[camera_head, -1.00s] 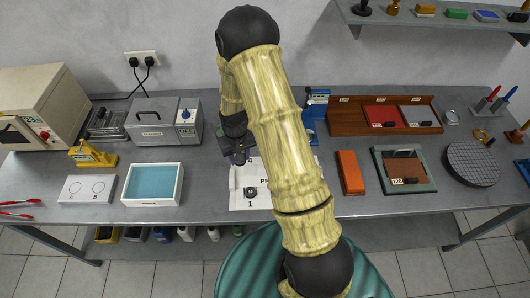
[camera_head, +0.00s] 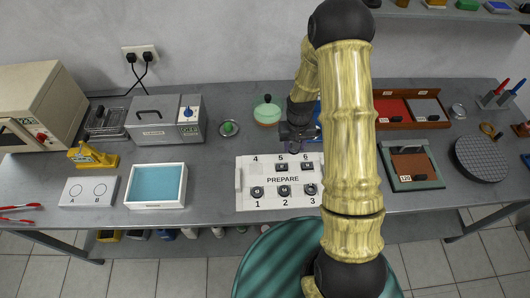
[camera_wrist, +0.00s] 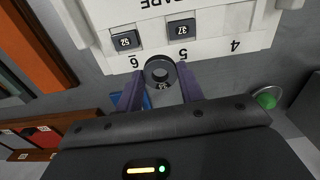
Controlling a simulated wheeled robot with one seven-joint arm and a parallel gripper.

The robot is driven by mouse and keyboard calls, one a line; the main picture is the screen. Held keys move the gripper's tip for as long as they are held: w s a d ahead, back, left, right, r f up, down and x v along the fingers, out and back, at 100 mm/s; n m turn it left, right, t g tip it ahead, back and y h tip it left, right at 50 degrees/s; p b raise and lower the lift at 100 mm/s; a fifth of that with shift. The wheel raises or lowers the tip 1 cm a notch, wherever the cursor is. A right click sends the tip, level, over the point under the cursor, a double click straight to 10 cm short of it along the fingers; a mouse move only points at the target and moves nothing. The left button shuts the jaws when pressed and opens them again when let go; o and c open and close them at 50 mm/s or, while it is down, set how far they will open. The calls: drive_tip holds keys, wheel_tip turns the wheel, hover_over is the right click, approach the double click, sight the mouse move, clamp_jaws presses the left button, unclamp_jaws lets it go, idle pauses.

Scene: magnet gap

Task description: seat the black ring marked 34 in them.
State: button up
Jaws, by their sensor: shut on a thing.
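My gripper (camera_head: 299,146) hangs over the back edge of the white PREPARE board (camera_head: 245,203). In the wrist view, my gripper's purple fingers (camera_wrist: 160,72) are shut on a small black ring (camera_wrist: 162,84). The ring is held beside the board's edge, near the labels 5 and 6, and its small white mark is too small to read surely. On the board, black pieces sit at spot 5 (camera_head: 281,166), spot 6 (camera_head: 308,166), spot 1 (camera_head: 257,191), spot 2 (camera_head: 283,190) and spot 3 (camera_head: 310,189). Spot 4 looks empty.
A white plate with circles A and B (camera_head: 90,192) and a blue-lined tray (camera_head: 155,186) stand left. A yellow device (camera_head: 90,157) and a grey bath (camera_head: 160,120) are behind them. A green button (camera_head: 229,128) and a green-lidded pot (camera_head: 267,111) stand behind the board.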

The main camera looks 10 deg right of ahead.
drive_tip(key=shift+d, duration=0.15)
drive_tip(key=n+p, duration=0.5)
drive_tip(key=p, duration=0.2)
hover_over(256, 170)
drive_tip(key=shift+f, duration=0.65)
drive_tip(key=shift+f+b, duration=0.1)
drive_tip(key=shift+b, duration=0.25)
drive_tip(key=shift+f+b, duration=2.35)
drive_tip(key=shift+f, duration=0.45)
drive_tip(key=shift+f, duration=0.1)
drive_tip(key=o, duration=1)
